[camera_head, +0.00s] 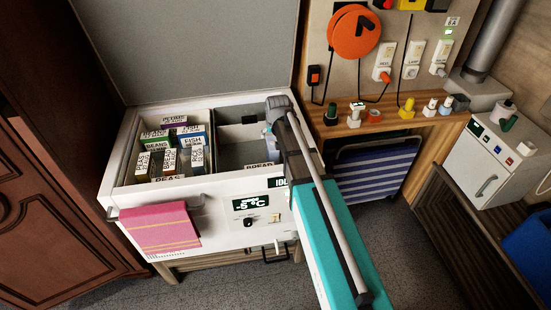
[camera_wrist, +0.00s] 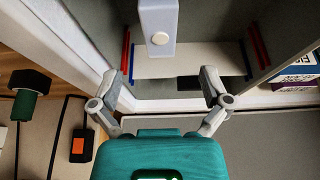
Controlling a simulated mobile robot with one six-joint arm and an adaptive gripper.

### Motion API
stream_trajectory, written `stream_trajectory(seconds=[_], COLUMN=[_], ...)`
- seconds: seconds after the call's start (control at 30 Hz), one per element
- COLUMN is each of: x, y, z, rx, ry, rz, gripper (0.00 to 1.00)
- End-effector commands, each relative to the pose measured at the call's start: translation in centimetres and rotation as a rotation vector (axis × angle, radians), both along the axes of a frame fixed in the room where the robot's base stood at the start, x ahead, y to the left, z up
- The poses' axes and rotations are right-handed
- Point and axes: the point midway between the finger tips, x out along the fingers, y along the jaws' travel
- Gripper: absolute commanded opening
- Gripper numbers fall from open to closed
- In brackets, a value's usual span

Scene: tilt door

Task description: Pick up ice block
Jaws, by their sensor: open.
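My gripper (camera_wrist: 160,76) is open, its two grey fingers spread wide with nothing between them. It hangs over the right compartment of the open white freezer (camera_head: 206,189). A pale blue-grey block (camera_wrist: 157,28) with a round white disc lies beyond the fingertips in the wrist view. I cannot tell if this is the ice block. In the head view my arm covers much of the right compartment. A package labelled BREAD (camera_head: 260,166) shows at its front.
The left compartment holds several labelled packages (camera_head: 170,161). The raised grey lid (camera_head: 185,50) stands behind the freezer. A pink towel (camera_head: 157,229) hangs on its front. A wooden counter (camera_head: 340,126) with plugs stands close on the right.

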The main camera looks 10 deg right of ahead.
Motion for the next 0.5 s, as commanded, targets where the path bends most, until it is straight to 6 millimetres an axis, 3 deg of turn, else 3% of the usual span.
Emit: stream_trajectory(seconds=[0.5], x=[1.7], y=[-0.1], z=[-4.3], rx=[0.000], ry=[0.000], rz=[-0.001], gripper=[0.97])
